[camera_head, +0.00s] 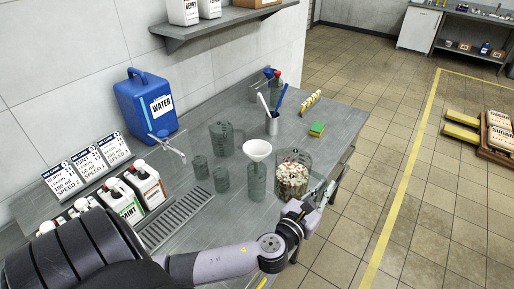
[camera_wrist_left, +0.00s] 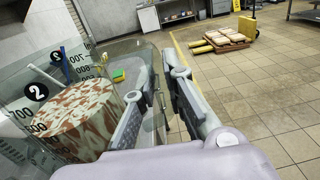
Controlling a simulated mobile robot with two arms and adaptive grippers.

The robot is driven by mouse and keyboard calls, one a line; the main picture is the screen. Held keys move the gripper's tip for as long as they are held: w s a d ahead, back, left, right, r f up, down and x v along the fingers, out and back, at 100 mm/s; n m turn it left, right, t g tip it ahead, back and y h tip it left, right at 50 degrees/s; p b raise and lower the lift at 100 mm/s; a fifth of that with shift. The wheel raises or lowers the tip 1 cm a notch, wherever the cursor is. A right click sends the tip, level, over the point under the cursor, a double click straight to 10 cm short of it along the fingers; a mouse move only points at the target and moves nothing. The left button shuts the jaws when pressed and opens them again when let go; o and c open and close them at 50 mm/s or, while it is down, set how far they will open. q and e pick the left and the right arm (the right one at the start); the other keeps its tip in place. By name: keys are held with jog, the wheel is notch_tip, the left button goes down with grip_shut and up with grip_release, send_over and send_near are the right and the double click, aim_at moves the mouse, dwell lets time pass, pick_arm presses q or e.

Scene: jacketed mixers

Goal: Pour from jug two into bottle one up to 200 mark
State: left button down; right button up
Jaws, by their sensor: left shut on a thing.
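Jug two (camera_head: 293,178) is a clear jug, partly filled with a mottled brown-and-white content, near the right edge of the bench. In the left wrist view jug two (camera_wrist_left: 85,118) shows a black 2 label and scale marks. My left gripper (camera_head: 317,197) is at its right side, shut on its handle; the fingers also show in the left wrist view (camera_wrist_left: 157,100). A clear bottle (camera_head: 256,183) with a white funnel (camera_head: 257,150) in its mouth stands just left of jug two. Its number and its marks are not readable. My right gripper is not in view.
An empty clear jug (camera_head: 222,140) and small beakers (camera_head: 199,168) stand left of the funnel. Labelled bottles (camera_head: 146,187) and a drain grate (camera_head: 175,220) are at left.

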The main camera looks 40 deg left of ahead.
pick_arm(q)
jog(key=w+a+r+n+p, duration=0.2)
jog(key=a+r+n, duration=0.9)
jog(key=r+n, duration=0.2)
jog(key=shift+w+r+y, duration=0.4)
jog(key=shift+r, duration=0.7)
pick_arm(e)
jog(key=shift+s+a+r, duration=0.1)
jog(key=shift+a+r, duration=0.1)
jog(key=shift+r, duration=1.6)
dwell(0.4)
